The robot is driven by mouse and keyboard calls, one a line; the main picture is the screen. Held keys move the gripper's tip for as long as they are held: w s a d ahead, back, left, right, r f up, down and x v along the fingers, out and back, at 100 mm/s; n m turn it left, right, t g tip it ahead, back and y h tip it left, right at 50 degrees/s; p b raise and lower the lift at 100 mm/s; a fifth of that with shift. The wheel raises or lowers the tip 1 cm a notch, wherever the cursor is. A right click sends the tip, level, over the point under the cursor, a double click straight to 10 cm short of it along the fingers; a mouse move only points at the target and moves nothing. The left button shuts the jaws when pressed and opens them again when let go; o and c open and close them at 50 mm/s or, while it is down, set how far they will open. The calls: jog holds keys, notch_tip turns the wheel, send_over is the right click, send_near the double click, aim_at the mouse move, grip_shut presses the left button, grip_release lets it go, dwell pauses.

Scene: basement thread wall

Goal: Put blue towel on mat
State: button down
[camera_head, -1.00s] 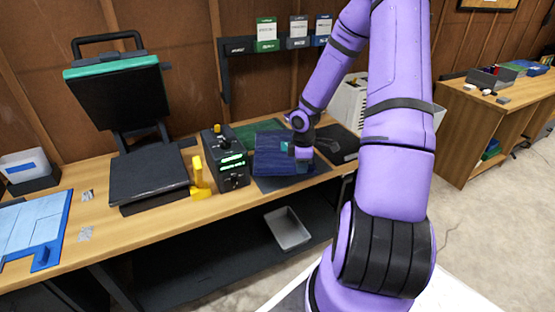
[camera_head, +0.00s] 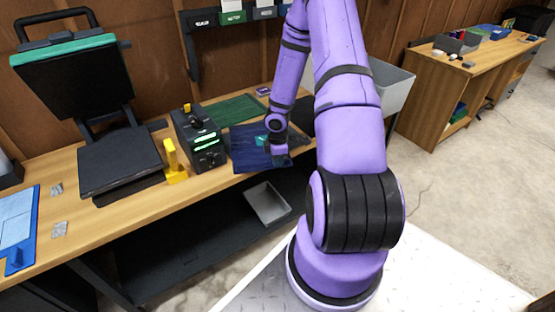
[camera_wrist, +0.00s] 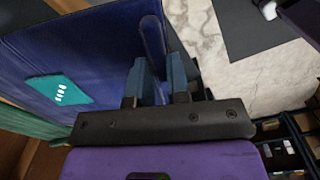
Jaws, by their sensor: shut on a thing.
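The blue towel (camera_head: 246,146) is at the front edge of the workbench, right of the black box with green lights. In the wrist view the towel (camera_wrist: 95,38) fills the upper left, with a teal label (camera_wrist: 60,91) on it. My gripper (camera_head: 279,149) is at the towel's right side. In the wrist view my gripper (camera_wrist: 155,78) is shut on a folded edge of the towel, which stands up between the fingers. A green mat (camera_head: 235,110) lies flat behind the towel. A dark mat shows under the towel in the earlier head view; now the two are hard to separate.
The black box (camera_head: 203,145) and a yellow stand (camera_head: 174,162) stand left of the towel. A black press (camera_head: 110,160) is farther left. A grey bin (camera_head: 267,203) sits on the lower shelf. Labelled holders (camera_head: 232,15) hang on the wall behind.

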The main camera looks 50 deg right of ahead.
jog(key=c, duration=1.1)
grip_release()
jog(key=a+r+m+h, duration=0.1)
jog(key=a+r+m, duration=0.15)
jog(key=r, duration=1.05)
jog(key=a+r+m+h, duration=0.1)
jog(key=a+r+h, duration=0.15)
jog(key=r, duration=1.05)
jog(key=s+a+r+m+t+y, duration=0.3)
jog(key=s+a+r+m+t, duration=0.2)
jog(key=s+a+r, duration=1.3)
jog(key=shift+a+r+m, duration=1.05)
jog(key=shift+r+m, duration=0.1)
jog(key=shift+r, duration=0.55)
